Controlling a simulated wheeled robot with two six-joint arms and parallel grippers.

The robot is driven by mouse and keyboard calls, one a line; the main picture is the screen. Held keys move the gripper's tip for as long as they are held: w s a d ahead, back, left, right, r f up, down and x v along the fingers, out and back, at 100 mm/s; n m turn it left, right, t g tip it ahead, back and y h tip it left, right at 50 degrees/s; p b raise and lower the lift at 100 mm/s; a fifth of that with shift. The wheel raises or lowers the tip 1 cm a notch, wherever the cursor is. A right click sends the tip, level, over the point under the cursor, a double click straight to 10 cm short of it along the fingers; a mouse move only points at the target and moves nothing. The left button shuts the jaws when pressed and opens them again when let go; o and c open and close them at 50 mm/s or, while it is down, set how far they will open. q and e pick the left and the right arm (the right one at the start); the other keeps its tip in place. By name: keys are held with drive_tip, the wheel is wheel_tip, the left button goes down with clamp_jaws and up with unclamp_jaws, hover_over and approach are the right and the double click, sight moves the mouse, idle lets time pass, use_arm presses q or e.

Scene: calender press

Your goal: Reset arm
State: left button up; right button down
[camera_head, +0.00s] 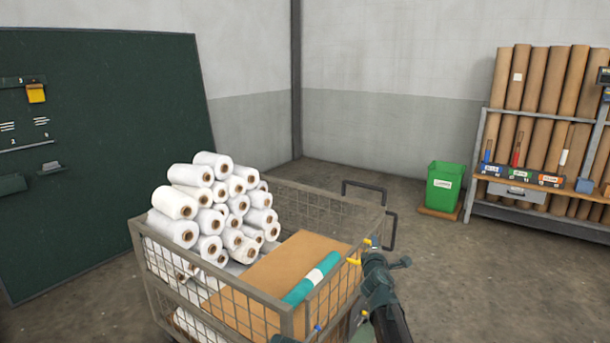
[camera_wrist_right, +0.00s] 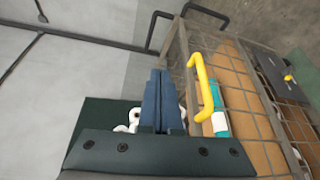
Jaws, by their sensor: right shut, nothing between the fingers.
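My right gripper (camera_head: 373,256) is at the right side of the wire-mesh cart (camera_head: 141,254) in the head view. In the right wrist view its two dark fingers (camera_wrist_right: 160,98) are pressed together with nothing between them. A yellow handle (camera_wrist_right: 206,88) on the cart's mesh side is just right of the fingers in that view, apart from them in the picture. The handle also shows in the head view (camera_head: 354,262), beside the gripper.
The cart holds stacked white rolls (camera_head: 175,203), a cardboard sheet (camera_head: 270,275) and a teal roll with a white band (camera_head: 303,287). A green bin (camera_head: 443,187) and a rack (camera_head: 474,165) of brown tubes stand at the back right. Floor between is clear.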

drive_tip(key=s+a+f+m+g, duration=0.3)
drive_tip(key=s+f+m+g, duration=0.15)
drive_tip(key=s+f, duration=0.35)
drive_tip(key=s+a+f+m+g, duration=0.4)
drive_tip(key=s+f+m, duration=0.2)
drive_tip(key=s, duration=0.5)
drive_tip(key=s+a+f+m+g+y, duration=0.1)
drive_tip(key=s+a+f+m+g, duration=0.2)
drive_tip(key=s, duration=0.8)
drive_tip(key=s+a+f+m+g+y, duration=0.1)
drive_tip(key=s+a+f+g, duration=0.3)
drive_tip(key=s, duration=0.7)
wheel_tip(320, 180, up, 28)
drive_tip(key=a+g+p, duration=0.1)
drive_tip(key=p, duration=2.6)
drive_tip(key=shift+s+a+r, duration=0.15)
drive_tip(key=shift+a+r, duration=0.05)
drive_tip(key=shift+a, duration=0.1)
drive_tip(key=shift+n, duration=0.25)
